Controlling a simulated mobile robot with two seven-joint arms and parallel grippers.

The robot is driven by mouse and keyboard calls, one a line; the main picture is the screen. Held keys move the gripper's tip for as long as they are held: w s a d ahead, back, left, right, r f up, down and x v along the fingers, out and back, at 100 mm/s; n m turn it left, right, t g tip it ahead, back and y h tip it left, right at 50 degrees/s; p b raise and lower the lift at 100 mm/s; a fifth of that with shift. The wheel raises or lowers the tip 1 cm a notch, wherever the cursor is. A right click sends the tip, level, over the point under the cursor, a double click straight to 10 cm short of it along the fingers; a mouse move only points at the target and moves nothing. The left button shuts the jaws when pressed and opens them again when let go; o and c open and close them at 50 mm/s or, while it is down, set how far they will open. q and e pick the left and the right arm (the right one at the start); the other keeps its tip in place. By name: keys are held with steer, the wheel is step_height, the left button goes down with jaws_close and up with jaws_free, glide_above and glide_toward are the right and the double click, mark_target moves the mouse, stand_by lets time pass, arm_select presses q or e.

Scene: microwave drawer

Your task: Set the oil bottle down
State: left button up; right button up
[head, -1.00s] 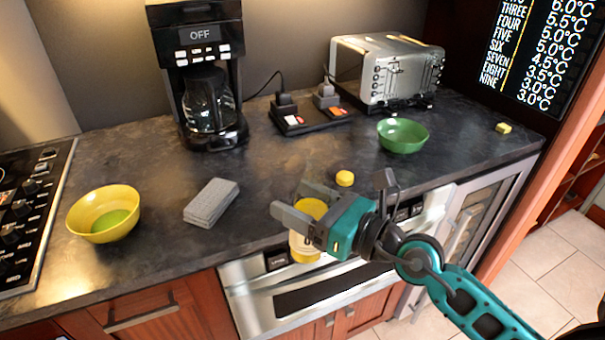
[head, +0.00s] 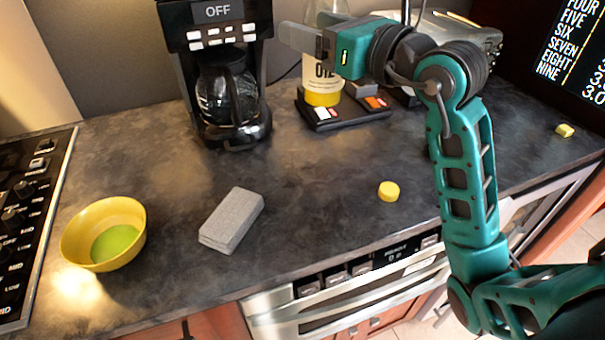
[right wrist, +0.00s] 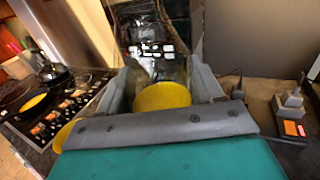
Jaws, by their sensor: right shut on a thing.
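The oil bottle (head: 322,93) is clear with a white label and a yellow lower part. My right gripper (head: 308,34) is shut on its upper part and holds it upright, in front of the black tray with plugs at the back of the counter. From this view its base looks raised above the counter (head: 300,170). My left gripper is not in view.
The coffee maker (head: 222,50) stands just left of the bottle. The black tray (head: 345,115) is behind it. A grey sponge block (head: 232,218), yellow bowl (head: 105,240) and yellow cap (head: 389,191) lie nearer. The middle counter is clear.

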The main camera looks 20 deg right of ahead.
steer(key=shift+d+f, duration=0.1)
steer(key=shift+f, duration=0.1)
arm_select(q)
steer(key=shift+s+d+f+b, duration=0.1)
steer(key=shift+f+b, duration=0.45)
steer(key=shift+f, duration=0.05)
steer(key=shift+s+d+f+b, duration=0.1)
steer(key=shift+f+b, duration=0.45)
arm_select(e)
step_height(320, 180, down, 19)
steer(key=shift+s+f, duration=0.1)
steer(key=o, duration=0.8)
steer(key=shift+f, duration=0.15)
steer(key=o, duration=0.4)
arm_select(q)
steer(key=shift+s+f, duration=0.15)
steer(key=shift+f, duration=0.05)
arm_select(e)
steer(key=shift+o, duration=0.2)
